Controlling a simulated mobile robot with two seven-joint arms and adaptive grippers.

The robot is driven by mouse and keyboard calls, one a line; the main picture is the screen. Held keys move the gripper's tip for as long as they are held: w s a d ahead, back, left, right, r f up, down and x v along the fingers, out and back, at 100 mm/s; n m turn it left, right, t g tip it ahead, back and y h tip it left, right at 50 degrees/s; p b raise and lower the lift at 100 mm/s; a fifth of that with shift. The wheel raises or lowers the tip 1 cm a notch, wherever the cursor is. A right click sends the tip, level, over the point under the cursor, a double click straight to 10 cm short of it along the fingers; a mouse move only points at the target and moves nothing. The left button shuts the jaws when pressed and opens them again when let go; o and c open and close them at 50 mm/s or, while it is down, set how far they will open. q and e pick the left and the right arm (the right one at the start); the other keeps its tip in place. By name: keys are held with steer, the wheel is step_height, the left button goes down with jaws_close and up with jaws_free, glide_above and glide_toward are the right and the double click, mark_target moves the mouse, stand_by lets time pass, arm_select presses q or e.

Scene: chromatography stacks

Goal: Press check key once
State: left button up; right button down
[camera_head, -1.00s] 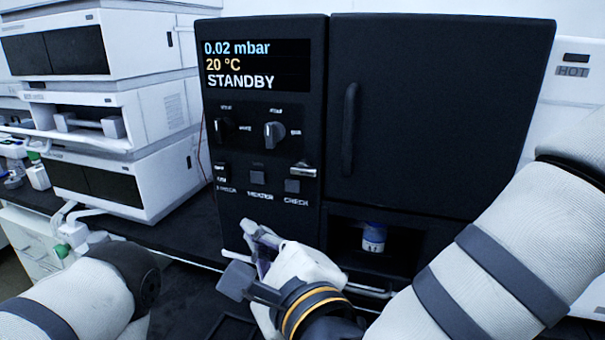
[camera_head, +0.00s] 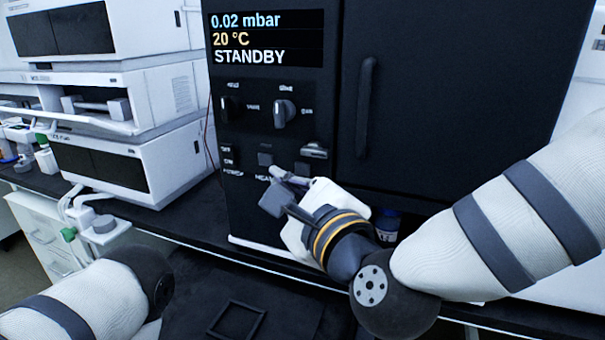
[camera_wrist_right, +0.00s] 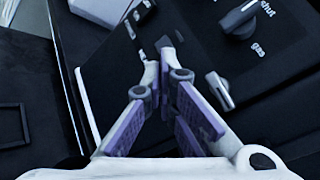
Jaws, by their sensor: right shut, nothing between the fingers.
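The check key (camera_head: 302,168) is a small dark square button on the lower front panel of the black cabinet (camera_head: 228,190). It is partly hidden behind my right gripper (camera_head: 279,174), and its label is covered. My right gripper is shut and empty, its fingertips just in front of the panel, close to the check key. In the right wrist view, the closed fingertips (camera_wrist_right: 165,50) point at the dark panel; I cannot tell whether they touch it. The display (camera_head: 265,40) reads 0.02 mbar, 20 °C, STANDBY. My left gripper is out of view.
The heater key (camera_head: 265,158) sits left of the check key, and a metal latch (camera_head: 314,150) is just above it. Two knobs, one of them here (camera_head: 285,113), are higher up. A door handle (camera_head: 364,105) stands to the right. White stacked instruments (camera_head: 130,165) stand at left.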

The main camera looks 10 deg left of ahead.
mark_target(282, 162)
steer(key=shift+w+d+r, duration=0.1)
steer(key=shift+w+d, duration=0.1)
steer(key=shift+w, duration=0.8)
stand_by(0.7)
steer(key=shift+w+d, duration=0.1)
steer(key=shift+w, duration=0.3)
steer(key=shift+w, duration=0.4)
stand_by(0.4)
steer(key=shift+s, duration=0.8)
